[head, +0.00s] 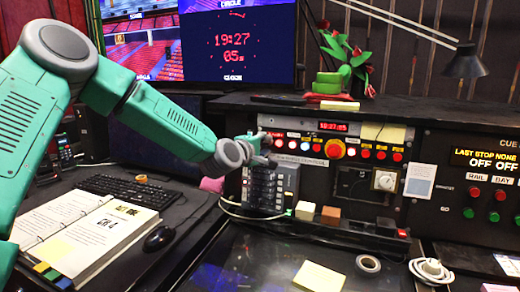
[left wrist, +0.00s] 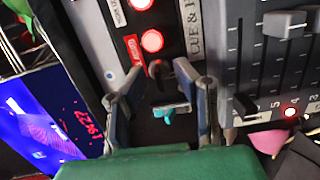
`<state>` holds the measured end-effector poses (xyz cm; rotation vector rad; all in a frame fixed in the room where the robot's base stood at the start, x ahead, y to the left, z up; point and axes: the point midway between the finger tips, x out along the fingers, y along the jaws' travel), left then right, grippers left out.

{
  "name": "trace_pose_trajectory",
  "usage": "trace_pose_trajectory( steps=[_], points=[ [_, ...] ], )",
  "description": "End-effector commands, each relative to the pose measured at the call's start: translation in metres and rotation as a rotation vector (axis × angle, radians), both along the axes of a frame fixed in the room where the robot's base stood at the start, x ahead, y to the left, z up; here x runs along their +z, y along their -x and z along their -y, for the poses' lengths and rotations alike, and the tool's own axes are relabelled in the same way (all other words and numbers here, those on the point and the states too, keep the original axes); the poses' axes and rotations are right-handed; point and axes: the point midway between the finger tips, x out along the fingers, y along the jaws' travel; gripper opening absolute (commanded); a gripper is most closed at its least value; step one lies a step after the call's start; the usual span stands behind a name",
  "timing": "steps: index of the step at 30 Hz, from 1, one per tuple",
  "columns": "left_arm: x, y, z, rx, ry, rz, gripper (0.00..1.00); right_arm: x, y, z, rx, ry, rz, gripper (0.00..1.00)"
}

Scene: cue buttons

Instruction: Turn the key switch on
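My left gripper (head: 264,148) is at the upper left of the cue panel (head: 313,161), its arm coming in from the left. In the left wrist view, its two fingers (left wrist: 160,88) are spread apart. A small teal key (left wrist: 172,110) shows in the gap between them, apart from both fingers as far as I can tell. A dark knob-like part (left wrist: 158,70) lies just beyond it. In the head view the gripper hides the key. My right gripper is not in view.
Lit red buttons (left wrist: 152,41) and a fader block (left wrist: 275,60) are close to the left gripper. A desk lamp (head: 466,62) and plant (head: 345,62) stand above the panel. An open binder (head: 95,225), keyboard (head: 128,190) and mouse (head: 158,238) lie at the left.

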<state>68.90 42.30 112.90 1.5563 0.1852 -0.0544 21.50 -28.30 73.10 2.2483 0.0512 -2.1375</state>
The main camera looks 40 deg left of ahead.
Motion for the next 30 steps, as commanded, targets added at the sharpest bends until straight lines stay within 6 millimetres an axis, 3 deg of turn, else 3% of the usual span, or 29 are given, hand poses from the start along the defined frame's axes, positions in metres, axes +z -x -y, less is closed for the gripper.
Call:
trace_pose_trajectory(
  steps=[15, 21, 30],
  points=[
    [0.016, 0.095, 0.016, -0.005, -0.003, -0.001, 0.26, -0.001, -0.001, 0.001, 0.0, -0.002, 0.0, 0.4],
    [0.017, 0.11, 0.017, -0.004, -0.005, -0.003, 0.26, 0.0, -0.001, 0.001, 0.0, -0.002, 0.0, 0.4],
    [0.016, 0.111, 0.015, -0.004, -0.004, -0.003, 0.26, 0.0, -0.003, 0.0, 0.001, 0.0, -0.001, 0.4]
  ],
)
